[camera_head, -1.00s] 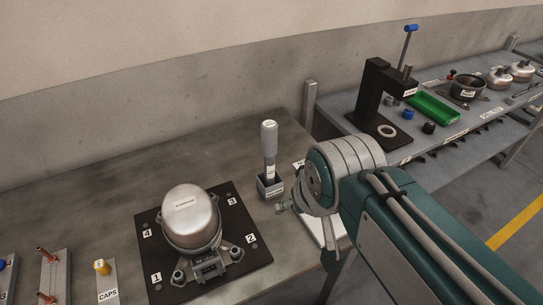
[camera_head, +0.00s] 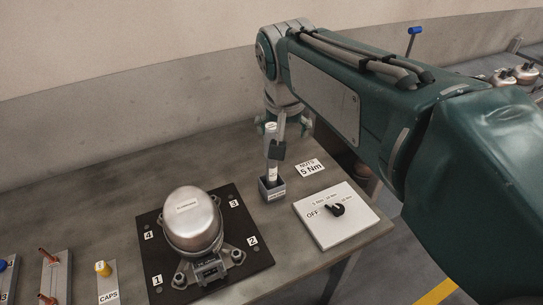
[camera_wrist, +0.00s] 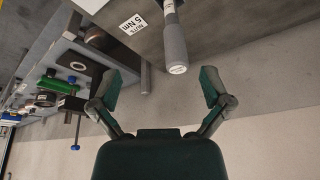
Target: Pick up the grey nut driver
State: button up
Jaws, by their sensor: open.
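The grey nut driver (camera_head: 271,163) stands upright in a small dark square holder (camera_head: 272,190) on the bench. My gripper (camera_head: 283,138) is at the driver's upper part and partly covers its grey handle. In the wrist view, the driver (camera_wrist: 174,42) comes in from the top, with the end of its handle level with my fingertips. My gripper (camera_wrist: 161,80) is open there, one finger on each side of the handle, with a gap on both sides. It touches neither side.
A white panel with a black OFF knob (camera_head: 336,209) lies right of the holder, below a "NUTS 5 Nm" label (camera_head: 310,168). A silver compressor (camera_head: 192,220) on a black numbered plate (camera_head: 153,257) stands left. The wall (camera_head: 130,120) rises behind the bench.

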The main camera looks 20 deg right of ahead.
aim_at(272, 134)
jog(key=w+m+g, duration=0.1)
jog(key=w+m, duration=0.2)
jog(key=w, duration=0.7)
jog(key=shift+h, duration=0.4)
jog(key=x, duration=1)
jog(key=shift+s+a+f, duration=0.2)
jog(key=shift+s+f, duration=0.05)
jog(key=shift+f, duration=0.15)
grip_shut()
